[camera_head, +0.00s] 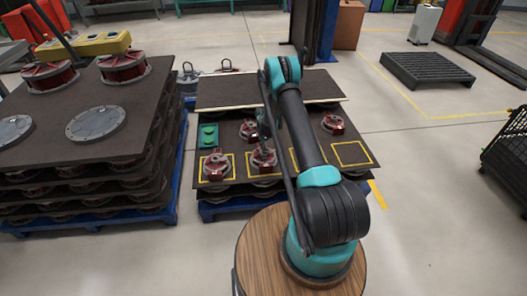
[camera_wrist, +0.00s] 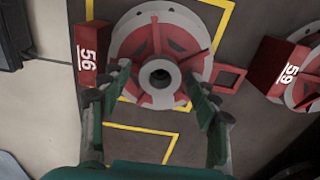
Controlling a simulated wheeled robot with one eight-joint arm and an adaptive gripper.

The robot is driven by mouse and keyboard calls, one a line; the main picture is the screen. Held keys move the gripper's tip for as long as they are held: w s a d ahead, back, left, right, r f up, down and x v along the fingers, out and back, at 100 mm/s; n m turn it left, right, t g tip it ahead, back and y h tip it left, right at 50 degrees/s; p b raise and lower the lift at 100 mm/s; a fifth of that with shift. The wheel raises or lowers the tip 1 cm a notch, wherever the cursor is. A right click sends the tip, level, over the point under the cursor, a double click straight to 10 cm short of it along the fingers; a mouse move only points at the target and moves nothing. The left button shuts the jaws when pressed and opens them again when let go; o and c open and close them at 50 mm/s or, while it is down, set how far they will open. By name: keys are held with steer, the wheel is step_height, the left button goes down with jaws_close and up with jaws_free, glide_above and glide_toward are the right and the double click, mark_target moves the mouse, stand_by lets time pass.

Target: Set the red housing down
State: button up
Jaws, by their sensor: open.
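The red housing (camera_wrist: 157,45), with a grey ring and hub and a red block marked 56, sits inside a yellow outline on the dark board. I take it to be the front-row housing (camera_head: 263,161) in the head view. My gripper (camera_wrist: 157,76) is open, its fingers on either side of the hub with gaps visible. In the head view my arm partly hides the gripper and the housing's right side. A second housing marked 59 (camera_wrist: 306,82) lies at the right edge of the wrist view.
Another housing (camera_head: 216,166) sits in the outline to the left, and one (camera_head: 332,123) stands further right. A yellow outline (camera_head: 352,153) at the right is empty. A dark panel (camera_head: 225,92) lies behind. A loaded stack (camera_head: 150,120) stands left.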

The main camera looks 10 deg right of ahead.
steer(key=s+d+r+n+t, duration=0.1)
steer(key=s+r+n, duration=0.15)
steer(key=r, duration=1.05)
steer(key=s+r+n, duration=0.2)
steer(key=s+r, duration=0.2)
steer(key=r, duration=0.8)
steer(key=s+d+r+n+t, duration=0.15)
steer(key=s+r+n, duration=0.25)
steer(key=s+r, duration=0.7)
steer(key=s+d+r+n+t, duration=0.1)
steer(key=s+n, duration=0.8)
steer(key=s, duration=1.7)
steer(key=shift+d+r+t, duration=0.3)
steer(key=shift+r+t, duration=0.05)
steer(key=shift+r, duration=0.05)
